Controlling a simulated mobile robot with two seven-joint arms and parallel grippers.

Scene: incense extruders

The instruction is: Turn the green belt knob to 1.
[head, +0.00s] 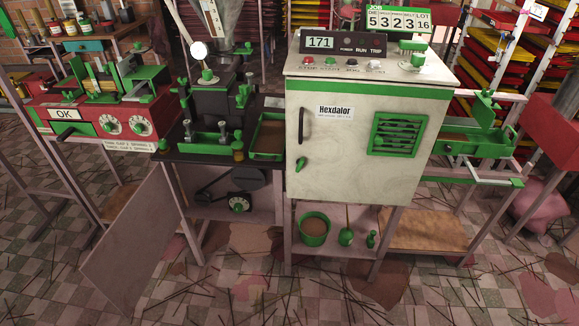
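Several green knobs on round dials show, and I cannot tell by label which is the belt knob. One knob on a pale dial plate (405,65) sits on top of the cream Hexdalor cabinet (365,160), at its right. A green-centred dial (239,203) is under the dark bench beside a belt and pulley (208,191). Another green knob on a pale dial (207,76) is on the black extruder. Two white dials (110,124) (140,126) with green knobs are on the red machine. Their numbers and pointers are too small to read. Neither gripper is in view.
A green bucket (314,229) stands on the low shelf. A red machine (85,110) is at the left. Thin dark sticks litter the open checkered floor in front.

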